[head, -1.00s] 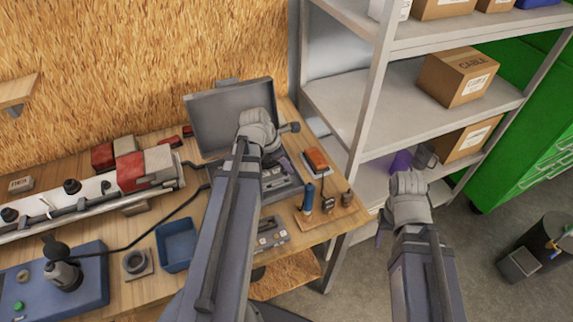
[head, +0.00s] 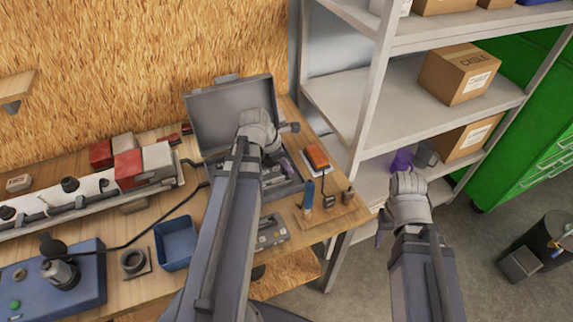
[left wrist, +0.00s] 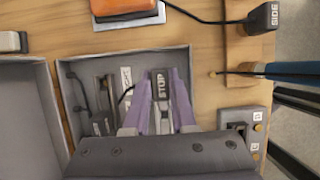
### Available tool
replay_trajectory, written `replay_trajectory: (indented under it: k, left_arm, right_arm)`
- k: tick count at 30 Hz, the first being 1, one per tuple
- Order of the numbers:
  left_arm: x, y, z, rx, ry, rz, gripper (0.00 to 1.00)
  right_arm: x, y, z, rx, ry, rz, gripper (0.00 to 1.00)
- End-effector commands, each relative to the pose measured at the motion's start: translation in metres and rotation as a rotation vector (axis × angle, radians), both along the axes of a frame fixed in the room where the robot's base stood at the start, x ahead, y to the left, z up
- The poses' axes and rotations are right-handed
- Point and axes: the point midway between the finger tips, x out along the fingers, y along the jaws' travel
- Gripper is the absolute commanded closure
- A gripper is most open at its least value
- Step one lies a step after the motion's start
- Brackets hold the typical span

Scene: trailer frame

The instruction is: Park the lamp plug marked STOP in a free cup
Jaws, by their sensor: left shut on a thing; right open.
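The plug marked STOP (left wrist: 160,92) is dark with a light lettered face. It lies within the open grey case, between the purple fingers of my left gripper (left wrist: 158,78), which is shut on it. In the head view my left gripper (head: 284,166) is over the case (head: 289,186), with the wrist hiding much of it. Whether the plug touches the case floor cannot be told. My right gripper (head: 392,192) is open and empty, off the bench in front of the shelf. A round cup-like holder (head: 133,261) on a square base shows an open top.
A plug marked SIDE (left wrist: 263,17) sits at a wooden holder beside the case. A blue bin (head: 175,243), a blue box (head: 60,285) and a long lamp bar (head: 90,205) are on the bench. The shelf (head: 345,105) stands right of the bench.

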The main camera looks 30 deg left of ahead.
Motion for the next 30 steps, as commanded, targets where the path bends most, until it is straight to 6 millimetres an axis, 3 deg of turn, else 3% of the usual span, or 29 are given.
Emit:
replay_trajectory:
  k: [30]
  left_arm:
    - [0.000, 0.000, -0.020, 0.000, 0.000, 0.000, 1.00]
  right_arm:
    - [0.000, 0.000, -0.020, 0.000, 0.000, 0.000, 0.50]
